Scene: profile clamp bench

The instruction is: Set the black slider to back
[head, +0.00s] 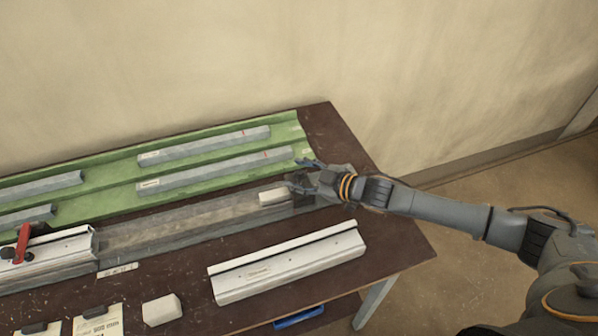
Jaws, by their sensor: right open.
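A dark block (303,197), which looks like the black slider, sits at the right end of a long grey rail (180,222) on the bench. My right gripper (302,177) is over and just behind this block, reaching in from the right. It is open, and its fingers partly hide the block. I cannot tell whether the fingers touch it. A pale block (273,197) lies on the rail just left of the dark one. My left gripper is not in view.
A green tray (110,190) with several grey bars lies behind the rail. A clamp with a red lever (22,243) stands at the left. A pale profile (288,265), a white block (161,310) and cards (98,322) lie in front. The wall stands close behind the dark bench (390,235).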

